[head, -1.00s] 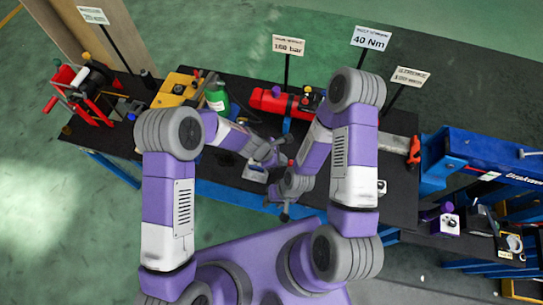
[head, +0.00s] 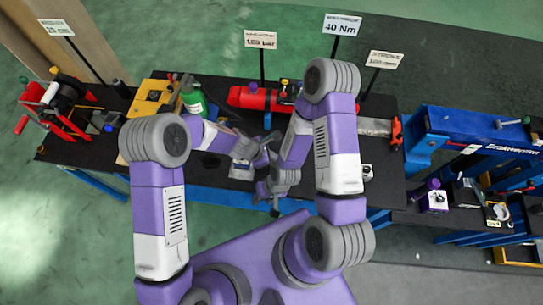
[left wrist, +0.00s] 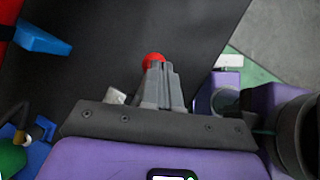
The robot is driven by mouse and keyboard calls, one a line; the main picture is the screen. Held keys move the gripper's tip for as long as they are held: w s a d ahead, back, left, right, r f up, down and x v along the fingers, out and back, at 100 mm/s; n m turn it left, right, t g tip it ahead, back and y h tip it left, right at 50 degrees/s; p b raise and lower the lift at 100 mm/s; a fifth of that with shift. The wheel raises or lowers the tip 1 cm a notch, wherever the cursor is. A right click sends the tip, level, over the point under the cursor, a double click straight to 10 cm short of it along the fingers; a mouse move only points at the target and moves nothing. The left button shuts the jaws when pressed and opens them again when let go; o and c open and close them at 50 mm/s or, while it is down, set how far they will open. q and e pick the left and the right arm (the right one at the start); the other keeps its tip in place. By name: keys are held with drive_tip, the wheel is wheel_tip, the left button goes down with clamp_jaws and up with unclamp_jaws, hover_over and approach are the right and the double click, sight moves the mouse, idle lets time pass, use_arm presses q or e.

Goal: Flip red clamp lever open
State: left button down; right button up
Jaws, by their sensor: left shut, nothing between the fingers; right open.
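My left gripper (head: 270,138) is over the front of the black bench in the head view. Its fingers (left wrist: 160,85) are shut and empty in the left wrist view. A red ball-shaped knob (left wrist: 153,59) shows just beyond the fingertips; whether they touch it, and what it belongs to, I cannot tell. In the head view an orange-red lever (head: 396,131) stands upright at the right end of a grey metal part (head: 374,127), well right of both grippers. My right gripper (head: 275,205) is open, lower down near the bench's front edge.
A blue beam (head: 470,130) is at the right. Sign posts rise behind. A blue part (left wrist: 42,40) shows in the wrist view.

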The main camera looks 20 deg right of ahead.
use_arm(q)
drive_tip(key=s+d+p+v, duration=0.1)
drive_tip(key=v, duration=0.5)
drive_tip(key=s+d+r+p+v, duration=0.1)
drive_tip(key=v, duration=0.5)
drive_tip(key=shift+a+r+p, duration=0.25)
drive_tip(key=shift+r+p, duration=0.1)
drive_tip(key=shift+r, duration=0.05)
